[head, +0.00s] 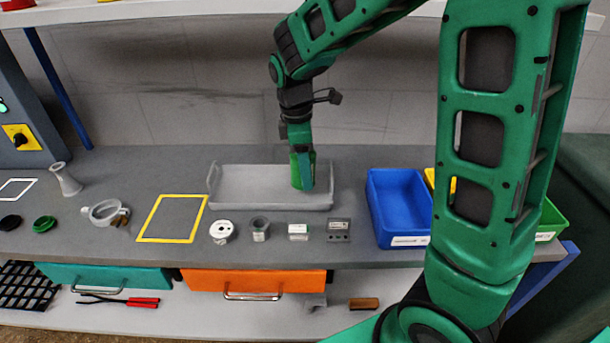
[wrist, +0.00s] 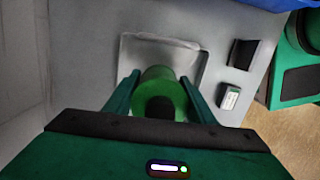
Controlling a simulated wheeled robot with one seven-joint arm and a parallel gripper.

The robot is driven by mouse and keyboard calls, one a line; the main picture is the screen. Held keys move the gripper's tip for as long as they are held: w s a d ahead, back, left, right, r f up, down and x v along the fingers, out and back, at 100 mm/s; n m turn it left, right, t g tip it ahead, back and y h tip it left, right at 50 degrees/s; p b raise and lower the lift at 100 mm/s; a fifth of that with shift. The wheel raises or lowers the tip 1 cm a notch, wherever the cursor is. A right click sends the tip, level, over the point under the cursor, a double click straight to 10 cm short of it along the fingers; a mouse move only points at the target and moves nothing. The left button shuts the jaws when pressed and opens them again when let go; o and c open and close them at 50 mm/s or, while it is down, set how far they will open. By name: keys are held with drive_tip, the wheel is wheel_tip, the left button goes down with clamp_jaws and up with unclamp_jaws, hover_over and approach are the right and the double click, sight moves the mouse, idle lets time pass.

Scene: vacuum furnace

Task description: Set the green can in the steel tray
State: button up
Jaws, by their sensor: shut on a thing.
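The steel tray (head: 245,188) is a shallow grey tray on the bench, in the middle of the head view; it also shows in the wrist view (wrist: 190,62). My gripper (head: 302,178) points down over the right part of the tray. It is shut on the green can (wrist: 160,88), which sits between the two fingers in the wrist view. In the head view the can is mostly hidden by the fingers. The can's lower end is at the tray, but I cannot tell whether it touches the tray floor.
A blue bin (head: 398,205) stands right of the tray, with a green bin (head: 550,218) farther right. Several small metal parts, including a grey block (head: 338,230), line the bench in front of the tray. A yellow square outline (head: 172,218) lies to the left.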

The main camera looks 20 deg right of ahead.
drive_tip(key=shift+f, duration=1.05)
drive_tip(key=o, duration=1.4)
drive_tip(key=shift+f, duration=0.1)
drive_tip(key=shift+w+a+r, duration=0.1)
drive_tip(key=shift+a+r, duration=0.05)
drive_tip(key=shift+r, duration=1.15)
drive_tip(key=shift+s+a+r, duration=0.1)
drive_tip(key=shift+a+r, duration=0.05)
drive_tip(key=shift+r, duration=1.1)
drive_tip(key=shift+w+a+r, duration=0.1)
drive_tip(key=shift+a+r, duration=0.05)
drive_tip(key=shift+r, duration=1.15)
drive_tip(key=shift+d, duration=0.1)
